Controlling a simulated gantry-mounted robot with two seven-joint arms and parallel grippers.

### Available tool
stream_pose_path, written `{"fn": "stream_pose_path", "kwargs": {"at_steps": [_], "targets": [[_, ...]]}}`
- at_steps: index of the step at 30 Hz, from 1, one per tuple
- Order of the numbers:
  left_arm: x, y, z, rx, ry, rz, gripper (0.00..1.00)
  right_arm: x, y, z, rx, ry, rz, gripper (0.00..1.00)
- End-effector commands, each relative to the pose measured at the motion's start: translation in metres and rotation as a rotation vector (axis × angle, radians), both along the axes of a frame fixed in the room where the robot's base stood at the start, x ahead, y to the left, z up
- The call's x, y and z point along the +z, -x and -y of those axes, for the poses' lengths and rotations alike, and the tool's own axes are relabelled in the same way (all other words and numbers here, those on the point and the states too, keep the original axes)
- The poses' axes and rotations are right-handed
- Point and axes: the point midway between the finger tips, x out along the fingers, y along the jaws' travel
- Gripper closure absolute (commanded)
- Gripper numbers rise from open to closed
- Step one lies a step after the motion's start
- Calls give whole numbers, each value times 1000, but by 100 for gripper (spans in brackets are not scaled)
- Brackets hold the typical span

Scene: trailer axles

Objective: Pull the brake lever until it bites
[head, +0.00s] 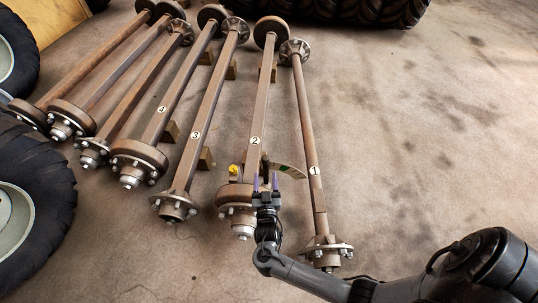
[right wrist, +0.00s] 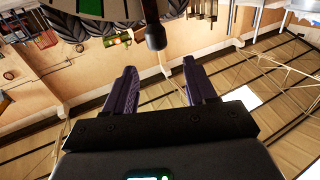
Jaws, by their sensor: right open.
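The brake lever (head: 265,161) stands at the near end of the axle marked 2 (head: 255,140), its dark grip pointing up. A curved scale plate with a green part (head: 287,169) lies beside it. My right gripper (head: 265,180) is at the lever, its two purple fingers apart. In the right wrist view, the lever's black rounded end (right wrist: 155,38) hangs ahead of the open fingertips (right wrist: 159,67), roughly centred between them. The fingers do not appear to touch it. Part of the plate (right wrist: 70,12) shows at the top left there. My left gripper is out of view.
Several rusty axles lie side by side to the left, including axle 3 (head: 195,134). Axle 1 (head: 312,168) lies just right of the lever. Large tyres (head: 35,175) stand at the left edge. The concrete floor (head: 440,130) at right is clear.

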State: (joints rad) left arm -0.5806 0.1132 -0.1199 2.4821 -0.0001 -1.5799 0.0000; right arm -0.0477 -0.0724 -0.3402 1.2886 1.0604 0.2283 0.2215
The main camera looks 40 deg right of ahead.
Motion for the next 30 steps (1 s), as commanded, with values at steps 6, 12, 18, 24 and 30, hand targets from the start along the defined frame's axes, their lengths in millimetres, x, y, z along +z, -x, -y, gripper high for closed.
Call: {"fn": "stream_pose_path", "kwargs": {"at_steps": [6, 12, 18, 24, 30], "targets": [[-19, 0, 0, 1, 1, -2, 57, -4, -25, 21, 0, 3, 2, 44], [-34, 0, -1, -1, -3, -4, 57, -4, -50, 42, 0, 1, 0, 44], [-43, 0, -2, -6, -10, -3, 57, -3, -67, 56, 1, -1, -1, 44], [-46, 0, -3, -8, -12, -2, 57, -2, -74, 62, 0, 0, -2, 44], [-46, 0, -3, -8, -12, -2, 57, -2, -74, 62, 0, -1, -3, 44]]}}
